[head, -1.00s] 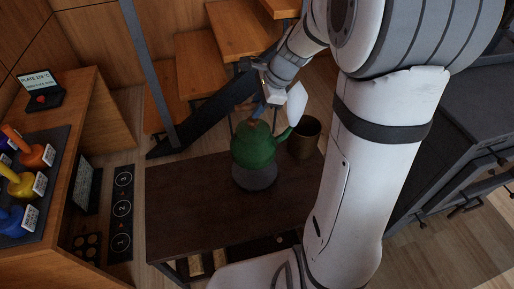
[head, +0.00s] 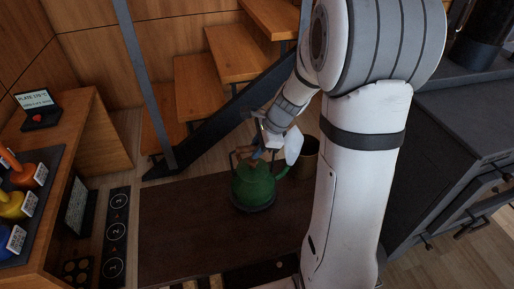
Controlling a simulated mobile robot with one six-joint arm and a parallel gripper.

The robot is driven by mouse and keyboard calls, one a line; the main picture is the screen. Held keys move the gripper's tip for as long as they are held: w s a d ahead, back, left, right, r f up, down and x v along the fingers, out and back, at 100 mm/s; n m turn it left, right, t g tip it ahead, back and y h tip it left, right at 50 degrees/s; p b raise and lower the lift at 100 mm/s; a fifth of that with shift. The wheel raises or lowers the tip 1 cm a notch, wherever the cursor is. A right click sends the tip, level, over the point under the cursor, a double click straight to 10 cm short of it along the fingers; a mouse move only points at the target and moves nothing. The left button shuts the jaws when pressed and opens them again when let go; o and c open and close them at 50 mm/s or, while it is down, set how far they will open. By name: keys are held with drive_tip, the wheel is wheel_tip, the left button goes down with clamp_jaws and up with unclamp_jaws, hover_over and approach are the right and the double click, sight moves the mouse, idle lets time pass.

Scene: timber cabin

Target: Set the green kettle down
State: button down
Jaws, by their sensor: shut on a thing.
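The green kettle (head: 257,185) is upright over the dark brown table (head: 180,228) in the head view. My gripper (head: 262,156) is above it, shut on its top handle. A grey round plate (head: 252,208) shows only as a thin rim under the kettle; the rest is hidden by it. I cannot tell whether the kettle's base touches the plate. The fingertips are small and partly hidden by my wrist.
A brown pot (head: 308,152) stands right of the kettle, partly behind my arm. Wooden stairs (head: 235,62) with a dark rail rise behind. A desk (head: 100,125) is at left; a dark stove (head: 450,140) is at right. The table's left part is clear.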

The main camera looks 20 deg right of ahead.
drive_tip(key=c, duration=1.3)
unclamp_jaws()
drive_tip(key=shift+f, duration=0.1)
drive_tip(key=shift+d+r, duration=0.15)
drive_tip(key=shift+r, duration=0.35)
drive_tip(key=p+v, duration=0.3)
drive_tip(key=v, duration=0.8)
drive_tip(key=s+a+n+h, duration=0.2)
drive_tip(key=s+n, duration=0.6)
drive_tip(key=n, duration=0.1)
drive_tip(key=s+a+n+g+h, duration=0.1)
drive_tip(key=s+a+n+h, duration=0.1)
drive_tip(key=s+n, duration=0.7)
drive_tip(key=shift+a+r+n, duration=0.3)
drive_tip(key=shift+a+r, duration=0.1)
drive_tip(key=shift+a, duration=0.3)
